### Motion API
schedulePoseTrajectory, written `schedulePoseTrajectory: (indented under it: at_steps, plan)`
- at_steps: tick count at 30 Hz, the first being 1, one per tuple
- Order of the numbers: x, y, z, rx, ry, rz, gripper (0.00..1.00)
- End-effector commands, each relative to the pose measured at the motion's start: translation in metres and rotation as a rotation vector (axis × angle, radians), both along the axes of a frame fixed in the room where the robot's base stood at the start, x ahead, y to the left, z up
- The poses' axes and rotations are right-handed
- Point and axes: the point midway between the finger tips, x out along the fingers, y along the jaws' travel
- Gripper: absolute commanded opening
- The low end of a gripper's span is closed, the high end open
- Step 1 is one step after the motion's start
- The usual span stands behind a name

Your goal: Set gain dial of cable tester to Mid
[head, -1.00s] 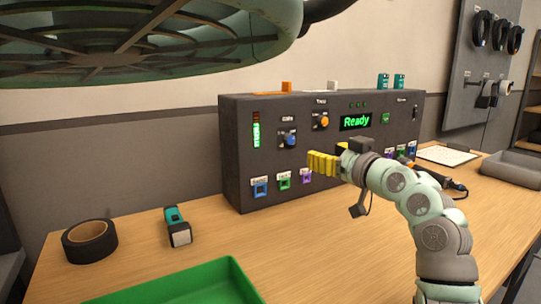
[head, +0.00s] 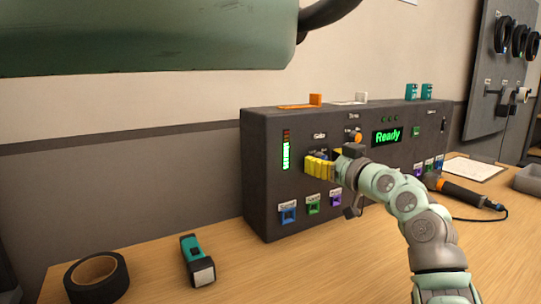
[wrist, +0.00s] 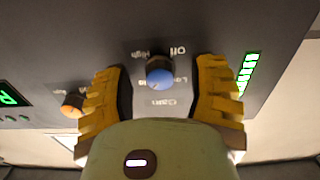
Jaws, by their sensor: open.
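The cable tester (head: 262,190) is a dark grey box at the back of the bench with a green "Ready" display. Its blue gain dial (wrist: 160,70) shows in the wrist view, upside down, with labels "Off", "High" and "Low" around it and "Gain" beside it. The dial's pointer direction is too small to tell. My gripper (wrist: 164,92) is open, with one yellow finger on each side of the dial and a gap to both. In the head view my gripper (head: 319,168) covers most of the dial.
An orange dial (head: 353,136) sits right of the gain dial; it also shows in the wrist view (wrist: 72,103). A green level meter (head: 286,152) is to the left.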

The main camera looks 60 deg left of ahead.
Motion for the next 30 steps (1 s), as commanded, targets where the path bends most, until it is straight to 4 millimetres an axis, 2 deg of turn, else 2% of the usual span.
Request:
schedulePoseTrajectory:
  at_steps: [2, 3, 21, 30]
  plan:
    - [-0.0015, 0.0009, -0.0001, 0.000, 0.000, 0.003, 0.58]
    - [-0.0015, 0.0008, -0.0001, 0.000, 0.000, 0.003, 0.61]
    - [-0.0005, 0.0001, -0.0001, -0.001, 0.000, 0.001, 0.00]
    - [0.0002, -0.0003, -0.0005, 0.000, 0.009, 0.000, 0.00]
